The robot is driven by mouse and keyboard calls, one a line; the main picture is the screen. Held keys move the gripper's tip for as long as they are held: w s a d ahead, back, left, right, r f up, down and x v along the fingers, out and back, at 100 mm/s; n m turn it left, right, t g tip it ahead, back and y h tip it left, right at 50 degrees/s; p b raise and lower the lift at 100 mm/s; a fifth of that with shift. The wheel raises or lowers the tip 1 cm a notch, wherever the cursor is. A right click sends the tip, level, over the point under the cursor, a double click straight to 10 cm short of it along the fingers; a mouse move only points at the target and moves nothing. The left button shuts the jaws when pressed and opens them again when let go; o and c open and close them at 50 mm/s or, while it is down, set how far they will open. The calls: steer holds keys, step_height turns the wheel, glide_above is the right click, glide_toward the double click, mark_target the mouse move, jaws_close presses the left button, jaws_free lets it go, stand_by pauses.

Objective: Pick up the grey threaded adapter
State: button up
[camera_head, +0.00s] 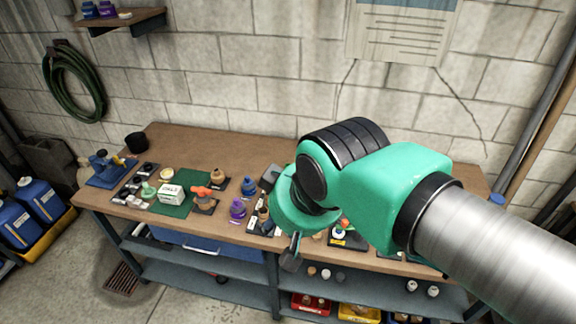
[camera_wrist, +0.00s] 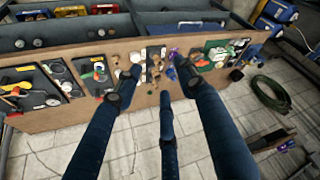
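I cannot single out the grey threaded adapter for certain in either view; the parts are small, and my arm covers some of the bench in the head view. In the head view only one dark fingertip of my gripper (camera_head: 291,254) shows, at the bench's front edge; the rest is hidden behind my wrist.
The brown workbench (camera_head: 190,140) holds several dark trays of parts, a green mat (camera_head: 172,206) with a white box (camera_head: 171,193), a purple fitting (camera_head: 238,209) and a blue fitting (camera_head: 249,185). A blue vise (camera_head: 105,170) stands left. The bench's back strip is mostly clear. Shelves sit below.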

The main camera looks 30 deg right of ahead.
steer(key=w+d+f+m+g+p, duration=0.2)
steer(key=w+d+m, duration=0.6)
steer(key=w, duration=0.3)
steer(key=w+d+f+m+g+p, duration=0.1)
steer(key=w+d+f+m+p, duration=0.1)
steer(key=w+d+m, duration=0.75)
steer(key=w+d+f+m+g, duration=0.1)
steer(key=w+d+f+m, duration=0.2)
steer(key=d+f, duration=0.4)
steer(key=w+d+f+m+p, duration=0.1)
steer(key=w+d+f+m, duration=0.3)
steer(key=d+f+m, duration=0.2)
steer(key=w+d+f+m+g+p, duration=0.1)
steer(key=w+d+f+m, duration=0.2)
steer(key=f, duration=0.7)
steer(key=d+m, duration=0.2)
steer(key=d, duration=0.2)
steer(key=shift+w+d+f+g, duration=0.25)
steer(key=shift+w+d+g, duration=0.05)
steer(key=shift+d, duration=0.1)
steer(key=shift+f, duration=0.15)
